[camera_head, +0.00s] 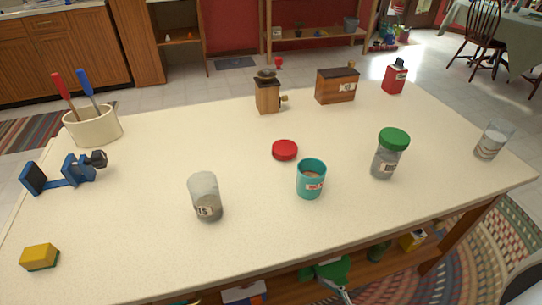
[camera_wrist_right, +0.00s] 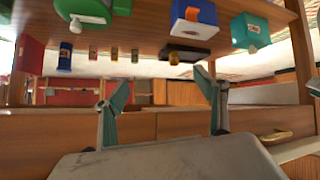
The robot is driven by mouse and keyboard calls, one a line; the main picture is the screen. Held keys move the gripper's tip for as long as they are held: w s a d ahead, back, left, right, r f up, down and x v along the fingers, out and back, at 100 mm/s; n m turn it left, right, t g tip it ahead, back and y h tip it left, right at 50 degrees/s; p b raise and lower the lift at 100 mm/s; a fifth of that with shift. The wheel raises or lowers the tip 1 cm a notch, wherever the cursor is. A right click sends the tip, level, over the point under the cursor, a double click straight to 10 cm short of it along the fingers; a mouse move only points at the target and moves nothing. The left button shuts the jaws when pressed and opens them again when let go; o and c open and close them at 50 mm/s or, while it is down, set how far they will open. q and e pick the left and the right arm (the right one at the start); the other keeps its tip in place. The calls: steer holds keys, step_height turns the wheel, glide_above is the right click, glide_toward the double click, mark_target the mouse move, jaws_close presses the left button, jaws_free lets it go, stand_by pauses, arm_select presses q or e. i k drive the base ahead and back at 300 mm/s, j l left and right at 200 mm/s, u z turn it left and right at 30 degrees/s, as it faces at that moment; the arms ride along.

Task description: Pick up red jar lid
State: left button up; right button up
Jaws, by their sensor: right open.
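The red jar lid (camera_head: 285,149) lies flat near the middle of the white tabletop, just behind a teal cup (camera_head: 310,180). Nothing covers it in the head view. My right gripper (camera_wrist_right: 162,82) shows in the right wrist view with its two fingers spread wide apart and nothing between them. The lid does not show in that view, and the gripper is away from it. My left gripper is not in view.
A cloudy glass (camera_head: 205,197) stands front left of the lid. A green-lidded jar (camera_head: 388,154) stands right. A coffee grinder (camera_head: 267,94) and wooden box (camera_head: 336,86) stand behind. Clear tabletop lies left of the lid. Several items sit on the shelf below.

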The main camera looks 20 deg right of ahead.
mark_target(282, 149)
steer(key=k+l+u, duration=0.3)
steer(key=l+u, duration=0.2)
steer(key=k+l+u, duration=0.3)
steer(key=u, duration=0.15)
steer(key=k+l, duration=0.05)
steer(key=l, duration=0.05)
